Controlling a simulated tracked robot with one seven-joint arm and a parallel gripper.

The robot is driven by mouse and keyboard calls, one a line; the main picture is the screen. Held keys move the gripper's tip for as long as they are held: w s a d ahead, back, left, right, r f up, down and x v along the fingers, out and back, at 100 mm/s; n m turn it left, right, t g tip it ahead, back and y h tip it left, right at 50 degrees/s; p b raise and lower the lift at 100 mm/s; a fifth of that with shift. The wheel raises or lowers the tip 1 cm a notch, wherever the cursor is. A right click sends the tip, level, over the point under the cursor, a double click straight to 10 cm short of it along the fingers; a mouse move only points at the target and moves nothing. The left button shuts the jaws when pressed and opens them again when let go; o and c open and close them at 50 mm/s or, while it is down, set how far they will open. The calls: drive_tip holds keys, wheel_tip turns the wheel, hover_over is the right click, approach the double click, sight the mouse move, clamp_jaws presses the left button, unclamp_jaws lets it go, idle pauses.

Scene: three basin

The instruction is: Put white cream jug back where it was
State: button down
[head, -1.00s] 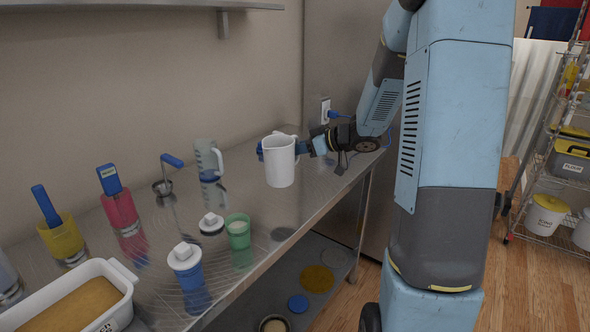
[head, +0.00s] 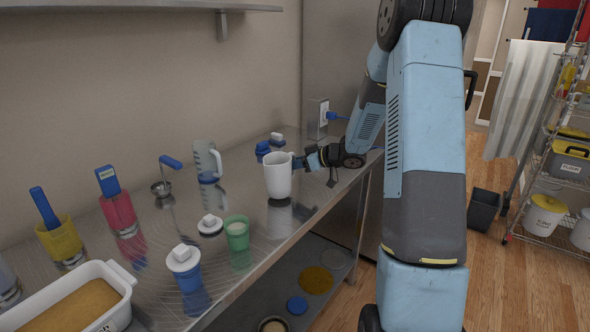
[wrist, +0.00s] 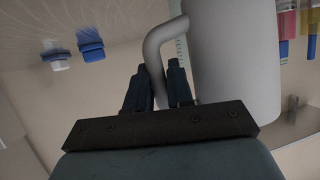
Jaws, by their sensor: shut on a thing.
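The white cream jug (head: 278,178) is upright over the steel counter (head: 330,185), close to its front edge. Its base is at or just above the surface; I cannot tell whether it touches. My gripper (head: 300,162) comes from the right and is shut on the jug's handle. In the wrist view, the fingers (wrist: 158,84) close around the grey-looking handle (wrist: 158,45), and the jug body (wrist: 235,60) fills the right of the picture.
A clear measuring jug (head: 207,160) stands left of the cream jug, with a green cup (head: 237,232) and a blue white-topped container (head: 184,265) nearer. Small blue-and-white items (head: 263,149) lie behind it.

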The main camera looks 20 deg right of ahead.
drive_tip(key=shift+f, duration=0.9)
drive_tip(key=c, duration=1)
unclamp_jaws()
drive_tip(key=shift+s+d, duration=0.1)
